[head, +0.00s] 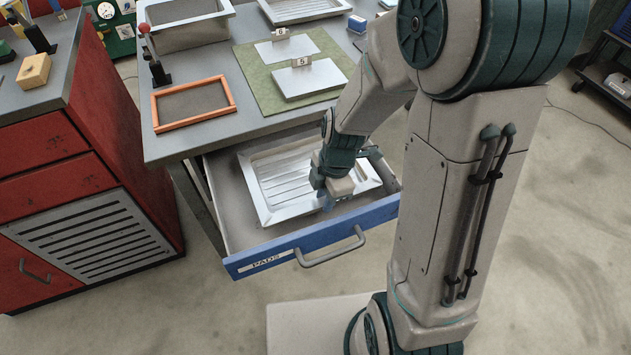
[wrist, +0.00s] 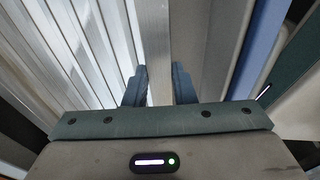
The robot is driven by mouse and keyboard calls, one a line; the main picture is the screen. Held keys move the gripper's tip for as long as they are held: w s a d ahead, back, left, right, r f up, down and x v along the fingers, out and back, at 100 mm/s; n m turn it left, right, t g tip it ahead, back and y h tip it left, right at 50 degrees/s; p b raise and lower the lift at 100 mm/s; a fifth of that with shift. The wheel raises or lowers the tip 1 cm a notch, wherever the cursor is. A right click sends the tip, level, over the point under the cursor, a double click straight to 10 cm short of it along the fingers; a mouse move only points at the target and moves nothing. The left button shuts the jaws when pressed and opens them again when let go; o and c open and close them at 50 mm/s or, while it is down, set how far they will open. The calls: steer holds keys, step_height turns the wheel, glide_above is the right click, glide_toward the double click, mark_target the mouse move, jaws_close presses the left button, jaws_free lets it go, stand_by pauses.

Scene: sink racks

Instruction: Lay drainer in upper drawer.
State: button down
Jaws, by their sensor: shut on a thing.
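The drainer (head: 262,187), a pale ribbed tray with a raised rim, is inside the open drawer (head: 232,228) under the grey worktop. It looks roughly flat, but I cannot tell whether it fully rests on the drawer floor. My gripper (head: 327,203) reaches down into the drawer and is shut on the drainer's rim near the blue drawer front. In the wrist view, the two fingers of my gripper (wrist: 159,88) stand on either side of the rim of the drainer (wrist: 157,45). My wrist hides part of the drainer's right side.
The drawer front has a grey handle (head: 331,248) and a "PADS" label. The worktop holds an orange frame (head: 158,112), a green mat (head: 262,91) with plates, and trays at the back. A red cabinet (head: 120,140) stands left. Open floor lies in front.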

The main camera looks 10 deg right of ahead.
mark_target(307, 172)
steer(key=w, duration=0.1)
steer(key=w+a, duration=0.1)
steer(key=w, duration=0.3)
steer(key=shift+w+a+f, duration=0.1)
steer(key=shift+w+a, duration=0.05)
steer(key=shift+a, duration=0.1)
steer(key=shift+f, duration=0.45)
steer(key=c, duration=1.2)
jaws_free()
